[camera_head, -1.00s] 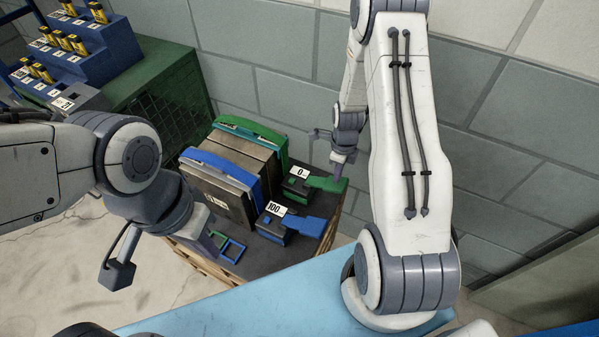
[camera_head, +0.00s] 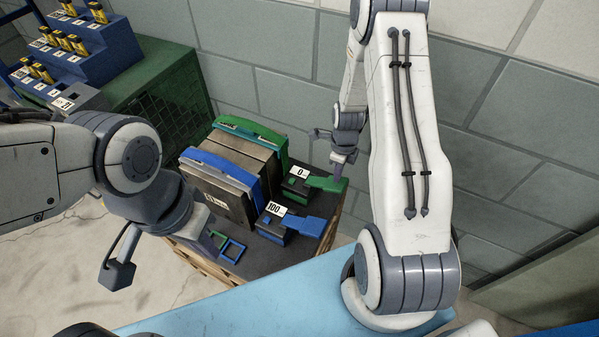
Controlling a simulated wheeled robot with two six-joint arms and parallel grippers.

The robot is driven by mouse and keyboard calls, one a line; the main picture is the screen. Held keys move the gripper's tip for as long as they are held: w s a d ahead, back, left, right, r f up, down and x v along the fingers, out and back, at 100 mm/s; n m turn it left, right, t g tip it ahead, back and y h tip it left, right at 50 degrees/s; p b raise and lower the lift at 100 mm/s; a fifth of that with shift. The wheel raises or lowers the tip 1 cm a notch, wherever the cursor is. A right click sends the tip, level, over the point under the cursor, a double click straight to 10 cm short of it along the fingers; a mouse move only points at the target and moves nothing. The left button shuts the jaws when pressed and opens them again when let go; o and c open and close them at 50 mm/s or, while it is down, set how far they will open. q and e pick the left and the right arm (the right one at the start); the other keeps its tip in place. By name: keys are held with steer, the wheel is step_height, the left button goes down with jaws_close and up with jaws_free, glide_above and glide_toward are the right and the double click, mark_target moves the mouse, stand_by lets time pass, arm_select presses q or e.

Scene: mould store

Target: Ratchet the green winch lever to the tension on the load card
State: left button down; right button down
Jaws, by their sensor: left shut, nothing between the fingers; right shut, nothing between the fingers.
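The green winch (camera_head: 295,187) sits on the dark pallet top, with its green lever (camera_head: 327,183) lying out to the right. Its white display (camera_head: 300,172) reads 0. My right gripper (camera_head: 338,170) is shut and empty, just above the outer end of the green lever; I cannot tell whether it touches. A small load card (camera_head: 216,201) is on the mould's front, too small to read. My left gripper (camera_head: 212,240) is shut and empty at the pallet's left edge.
The grey mould (camera_head: 213,190) stands under a blue strap (camera_head: 221,166) and a green strap (camera_head: 252,130). A blue square frame (camera_head: 231,250) lies on the pallet (camera_head: 203,262). A green crate (camera_head: 175,105) and blue stepped rack (camera_head: 100,45) stand behind left. A block wall is close behind.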

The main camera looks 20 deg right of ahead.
mark_target(336, 185)
steer(key=shift+f, duration=0.1)
steer(key=shift+f+b, duration=2.15)
steer(key=shift+f, duration=0.75)
steer(key=shift+r, duration=0.15)
step_height(336, 185, up, 6)
steer(key=p, duration=0.5)
steer(key=shift+f, duration=0.2)
